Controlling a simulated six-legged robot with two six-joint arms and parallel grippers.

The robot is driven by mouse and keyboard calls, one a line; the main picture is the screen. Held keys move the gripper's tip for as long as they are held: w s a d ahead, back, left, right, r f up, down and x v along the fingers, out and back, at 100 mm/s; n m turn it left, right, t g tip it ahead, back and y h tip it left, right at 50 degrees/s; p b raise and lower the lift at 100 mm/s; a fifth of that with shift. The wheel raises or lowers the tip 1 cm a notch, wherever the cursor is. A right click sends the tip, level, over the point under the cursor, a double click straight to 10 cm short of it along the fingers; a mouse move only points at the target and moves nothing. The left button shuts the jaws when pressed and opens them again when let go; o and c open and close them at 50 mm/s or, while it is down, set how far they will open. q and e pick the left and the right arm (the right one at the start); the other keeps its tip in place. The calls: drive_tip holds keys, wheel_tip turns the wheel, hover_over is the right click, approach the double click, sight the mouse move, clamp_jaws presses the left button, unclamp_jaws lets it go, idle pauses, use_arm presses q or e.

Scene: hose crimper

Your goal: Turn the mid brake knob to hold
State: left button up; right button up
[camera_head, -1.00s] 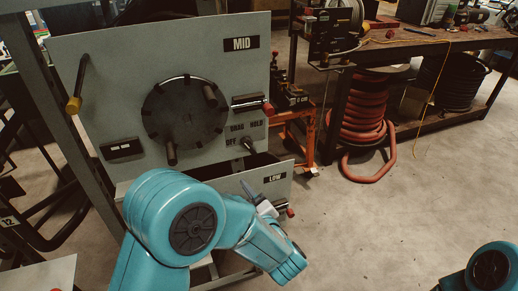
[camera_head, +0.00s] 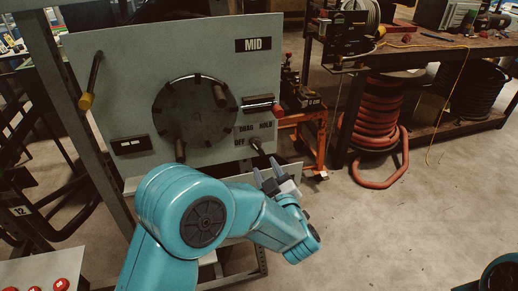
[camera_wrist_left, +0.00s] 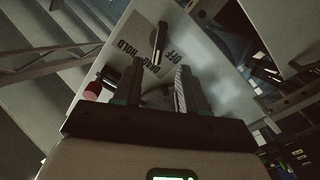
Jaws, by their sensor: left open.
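The grey MID panel (camera_head: 120,75) stands upright at the left in the head view. Its small dark brake knob (camera_head: 256,146) sits at the lower right, under the labels OFF, DRAG and HOLD. I cannot tell for sure which label it points to. My left gripper (camera_head: 274,172) is open and empty, just below and right of the knob, fingers pointing up toward it. In the left wrist view the knob (camera_wrist_left: 158,40) shows beyond and between the fingertips of the left gripper (camera_wrist_left: 155,75), apparently apart from them. My right gripper is out of view.
A dark round wheel (camera_head: 194,118) with handles is left of the knob. A red-tipped handle (camera_head: 262,105) sits just above it. A yellow-tipped lever (camera_head: 90,82) is at the panel's left. A red hose reel (camera_head: 375,130) stands under the bench; open floor lies at right.

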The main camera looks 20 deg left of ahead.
sight(258, 151)
use_arm(q)
drive_tip(key=p+x, duration=0.1)
drive_tip(key=x, duration=0.6)
drive_tip(key=shift+w+a, duration=0.15)
drive_tip(key=shift+w, duration=0.15)
drive_tip(key=shift+w+a+f, duration=0.1)
drive_tip(key=shift+w, duration=0.25)
drive_tip(key=shift+s, duration=0.1)
clamp_jaws()
